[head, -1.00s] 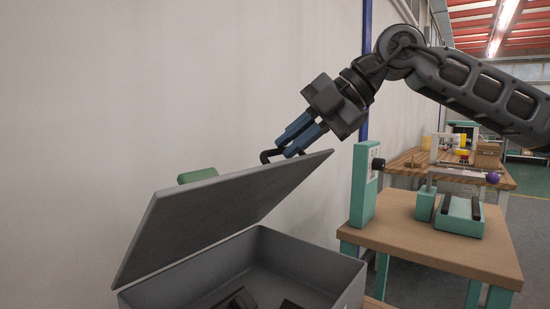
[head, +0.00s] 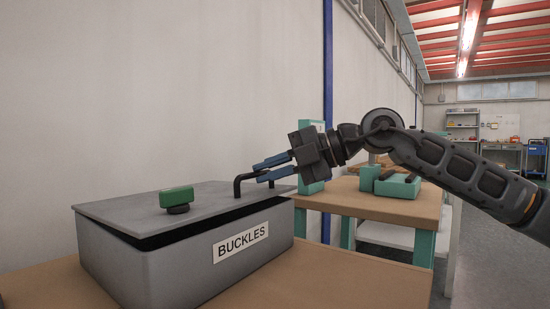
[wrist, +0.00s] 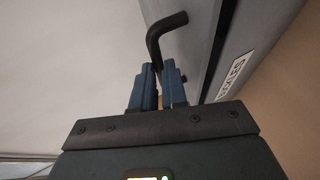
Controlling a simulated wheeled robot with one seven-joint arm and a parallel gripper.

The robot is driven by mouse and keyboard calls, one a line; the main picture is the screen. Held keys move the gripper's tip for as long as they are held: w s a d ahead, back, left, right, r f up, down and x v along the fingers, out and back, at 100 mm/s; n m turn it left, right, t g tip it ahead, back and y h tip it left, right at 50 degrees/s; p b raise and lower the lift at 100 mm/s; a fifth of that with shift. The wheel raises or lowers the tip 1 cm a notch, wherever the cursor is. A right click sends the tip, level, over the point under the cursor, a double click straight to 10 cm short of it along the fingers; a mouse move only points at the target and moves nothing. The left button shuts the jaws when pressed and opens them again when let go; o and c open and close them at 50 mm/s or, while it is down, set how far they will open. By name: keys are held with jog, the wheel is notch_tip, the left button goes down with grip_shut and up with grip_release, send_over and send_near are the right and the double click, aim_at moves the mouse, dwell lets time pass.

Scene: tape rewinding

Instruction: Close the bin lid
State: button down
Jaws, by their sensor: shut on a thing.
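The grey bin (head: 215,262) with a white BUCKLES label stands on a wooden table. Its grey lid (head: 130,212) lies nearly flat over it, with a dark gap along the front and left edges. A green knob (head: 177,197) sits on top of the lid. My gripper (head: 264,170) is at the lid's right end, its blue fingers shut on the black bent handle (head: 238,184). In the wrist view the handle (wrist: 165,30) runs down between the fingertips (wrist: 158,72).
The wooden table (head: 300,275) has free room to the right of the bin. A wall (head: 150,90) is close behind. Another bench (head: 385,203) with green equipment (head: 397,186) stands beyond to the right.

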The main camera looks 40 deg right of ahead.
aim_at(267, 193)
jog(key=shift+s+d+f+b, duration=0.1)
jog(key=shift+s+f+b, duration=0.1)
jog(key=shift+f, duration=0.7)
jog(key=shift+s+d+f+b, duration=0.1)
jog(key=shift+f+b, duration=0.1)
jog(key=shift+f, duration=0.7)
jog(key=c, duration=1.4)
grip_release()
jog(key=shift+c, duration=0.2)
jog(key=p+v, duration=0.2)
jog(key=v, duration=0.6)
jog(key=shift+r, duration=0.45)
jog(key=shift+a, duration=0.1)
